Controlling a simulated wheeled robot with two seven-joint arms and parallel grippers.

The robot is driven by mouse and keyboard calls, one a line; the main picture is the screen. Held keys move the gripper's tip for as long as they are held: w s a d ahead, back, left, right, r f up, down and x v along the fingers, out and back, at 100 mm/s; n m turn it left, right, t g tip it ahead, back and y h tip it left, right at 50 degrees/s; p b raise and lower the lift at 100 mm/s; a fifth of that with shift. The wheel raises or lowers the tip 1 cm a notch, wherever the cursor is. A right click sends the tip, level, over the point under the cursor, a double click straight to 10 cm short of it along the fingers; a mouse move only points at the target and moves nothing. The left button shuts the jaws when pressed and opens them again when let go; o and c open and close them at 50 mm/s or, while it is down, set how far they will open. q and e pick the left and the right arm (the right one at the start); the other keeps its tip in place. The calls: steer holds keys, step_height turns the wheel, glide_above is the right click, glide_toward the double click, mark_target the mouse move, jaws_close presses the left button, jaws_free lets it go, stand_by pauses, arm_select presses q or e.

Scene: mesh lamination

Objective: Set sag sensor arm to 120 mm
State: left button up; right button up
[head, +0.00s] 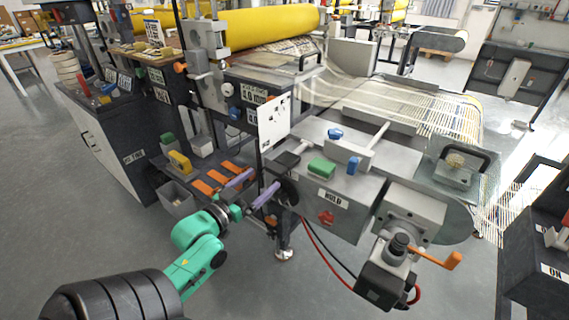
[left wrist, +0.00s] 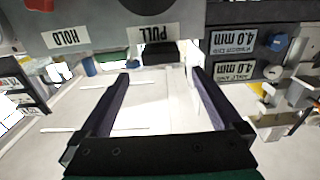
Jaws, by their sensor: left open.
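No part is plainly labelled as the sag sensor arm, and no 120 mm mark is legible. A white panel with dark marks (head: 273,122) stands upright at the machine's near side. Below it, a black block (head: 287,160) sits near a dark round wheel (head: 287,192). My left gripper (head: 252,188) is open, its two purple fingers pointing toward this side of the machine. In the left wrist view, the left gripper (left wrist: 159,78) is empty, with a dark block (left wrist: 158,53) beyond the gap between its fingertips and a PULL label (left wrist: 155,33) above. My right gripper is not in view.
The machine front carries a HOLD label (head: 334,198), a red knob (head: 326,217), a green block (head: 321,168) and an orange-handled crank (head: 440,260). Orange strips (head: 218,178) and a grey bin (head: 176,199) lie left of my gripper. Open floor (head: 95,230) lies farther left.

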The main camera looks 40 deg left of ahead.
mark_target(280, 164)
arm_select(q)
steer(key=w, duration=1)
steer(key=shift+w+a+f+p, duration=0.1)
steer(key=shift+w+a+p, duration=0.1)
steer(key=shift+w+p, duration=0.15)
